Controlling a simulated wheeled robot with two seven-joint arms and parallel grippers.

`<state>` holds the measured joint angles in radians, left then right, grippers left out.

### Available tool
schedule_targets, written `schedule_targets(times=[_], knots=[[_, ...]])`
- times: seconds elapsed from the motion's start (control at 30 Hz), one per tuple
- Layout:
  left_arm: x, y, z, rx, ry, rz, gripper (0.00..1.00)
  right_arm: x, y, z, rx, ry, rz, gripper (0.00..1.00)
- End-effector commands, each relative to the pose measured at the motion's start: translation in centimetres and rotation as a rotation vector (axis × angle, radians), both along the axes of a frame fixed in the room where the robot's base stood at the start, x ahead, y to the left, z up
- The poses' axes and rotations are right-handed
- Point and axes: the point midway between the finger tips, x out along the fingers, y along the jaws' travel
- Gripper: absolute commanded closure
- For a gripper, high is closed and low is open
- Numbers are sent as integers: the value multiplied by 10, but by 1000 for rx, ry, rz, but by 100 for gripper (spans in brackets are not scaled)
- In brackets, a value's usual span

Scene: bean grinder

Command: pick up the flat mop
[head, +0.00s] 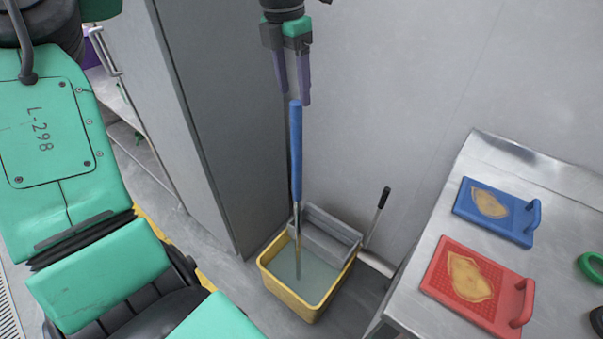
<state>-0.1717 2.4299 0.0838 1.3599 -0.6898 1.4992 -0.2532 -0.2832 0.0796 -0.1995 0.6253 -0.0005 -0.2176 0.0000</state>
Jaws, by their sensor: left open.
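The flat mop (296,155) stands nearly upright, with a blue grip on the upper part of a thin grey pole. Its lower end goes down into a yellow bucket (268,281) of cloudy water, so the mop head is hidden. My left gripper (294,97) is at the top centre, pointing down. Its two purple fingers are open and apart, with the top end of the blue handle in line between their tips. I cannot tell whether they touch it. My right gripper is not in view.
A grey wringer (325,236) and black-tipped lever (384,198) are at the bucket. A grey cabinet (225,110) stands left of the mop. On the right, a metal table (425,280) holds a blue board (515,228) and a red board (440,263).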

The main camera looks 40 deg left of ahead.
Motion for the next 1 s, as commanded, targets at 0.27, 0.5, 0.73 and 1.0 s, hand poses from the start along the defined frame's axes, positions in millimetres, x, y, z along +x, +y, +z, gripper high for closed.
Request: schedule_targets(times=[0.27, 0.5, 0.73, 1.0], knots=[[6, -1, -54, -3, 1, 2, 34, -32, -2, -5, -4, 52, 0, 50], [8, 0, -97, -4, 0, 2, 34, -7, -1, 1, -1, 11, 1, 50], [9, 0, -105, -4, -3, 2, 34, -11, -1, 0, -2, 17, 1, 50], [9, 0, -105, -4, -4, 2, 100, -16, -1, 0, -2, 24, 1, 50]])
